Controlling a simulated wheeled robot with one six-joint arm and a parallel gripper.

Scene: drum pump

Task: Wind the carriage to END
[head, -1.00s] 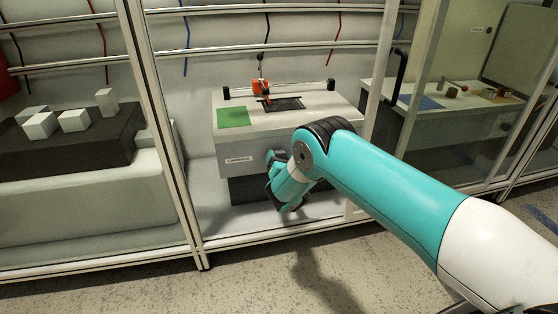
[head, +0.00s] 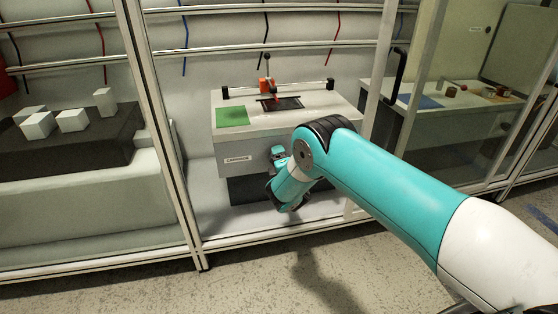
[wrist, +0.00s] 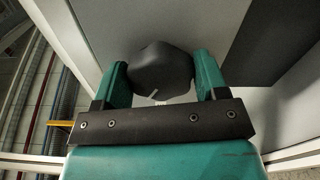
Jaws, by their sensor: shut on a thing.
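A label reading CARRIAGE (head: 238,159) is on the unit's front. In the wrist view my gripper (wrist: 160,64) is shut on a dark faceted knob (wrist: 160,76), one teal finger on each side. A short white mark shows on the knob's near edge. In the head view my arm hides the knob. No END marking is legible.
A green square (head: 232,116) lies on the left of the unit's top and a black plate (head: 282,104) at its middle. Frame posts (head: 165,130) stand left and right of the opening. White blocks (head: 74,121) sit on a dark bench at left.

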